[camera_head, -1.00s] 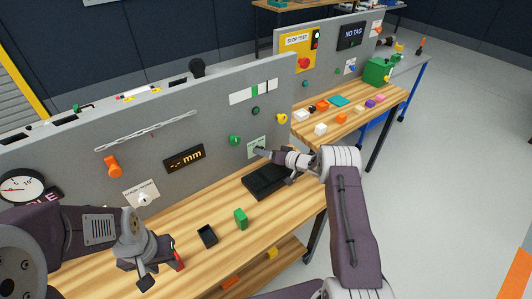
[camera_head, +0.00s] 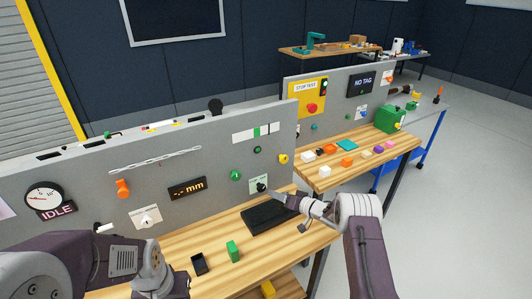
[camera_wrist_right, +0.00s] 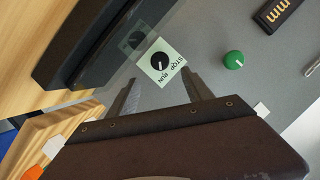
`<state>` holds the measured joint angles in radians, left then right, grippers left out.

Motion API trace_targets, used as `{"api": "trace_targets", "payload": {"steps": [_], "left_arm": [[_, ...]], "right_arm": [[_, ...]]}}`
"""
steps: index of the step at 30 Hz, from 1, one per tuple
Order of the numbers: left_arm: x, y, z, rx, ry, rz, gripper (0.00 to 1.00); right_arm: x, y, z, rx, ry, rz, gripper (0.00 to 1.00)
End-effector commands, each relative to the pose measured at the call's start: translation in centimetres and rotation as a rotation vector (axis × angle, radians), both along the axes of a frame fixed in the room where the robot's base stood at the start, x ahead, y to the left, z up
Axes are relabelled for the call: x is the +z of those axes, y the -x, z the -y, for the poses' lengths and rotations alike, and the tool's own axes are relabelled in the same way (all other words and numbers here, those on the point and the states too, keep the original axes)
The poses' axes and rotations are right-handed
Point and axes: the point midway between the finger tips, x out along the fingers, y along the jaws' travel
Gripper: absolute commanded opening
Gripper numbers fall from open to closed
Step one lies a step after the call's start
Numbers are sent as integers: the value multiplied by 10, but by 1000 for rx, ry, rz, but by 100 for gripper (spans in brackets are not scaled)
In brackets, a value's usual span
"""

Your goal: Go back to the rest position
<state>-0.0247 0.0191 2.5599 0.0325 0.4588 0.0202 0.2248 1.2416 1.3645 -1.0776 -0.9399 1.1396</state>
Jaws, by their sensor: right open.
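My right gripper (camera_head: 275,196) is at the grey panel, just right of the black STOP/RUN knob (camera_head: 262,187) on its pale plate. In the right wrist view the gripper (camera_wrist_right: 158,88) is open, with nothing between its fingers. The knob (camera_wrist_right: 159,60) shows beyond the fingertips, apart from them, its pointer near the lettering. My left arm comes in at the lower left; its wrist (camera_head: 150,272) is at the bottom edge and its fingers are out of the picture.
A black tray (camera_head: 270,217) lies on the wooden bench under my right gripper. A green block (camera_head: 233,251) and a small black bin (camera_head: 199,263) stand in front of the left wrist. A second bench with coloured blocks is further right. The floor at right is clear.

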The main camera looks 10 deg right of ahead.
Motion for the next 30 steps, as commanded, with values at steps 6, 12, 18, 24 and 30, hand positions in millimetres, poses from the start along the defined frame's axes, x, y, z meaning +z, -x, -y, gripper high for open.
{"api": "trace_targets", "payload": {"steps": [6,12,18,24,30], "left_arm": [[0,0,0,0,0,0,36],[0,0,0,0,0,0,36],[0,0,0,0,0,0,36],[0,0,0,0,0,0,36],[0,0,0,0,0,0,36]], "right_arm": [[89,-18,-28,52,27,134,59],[231,11,-45,-108,63,187,59],[196,138,9,-365,347,-161,59],[102,289,33,-306,555,-628,59],[63,381,28,-111,656,-915,59]]}}
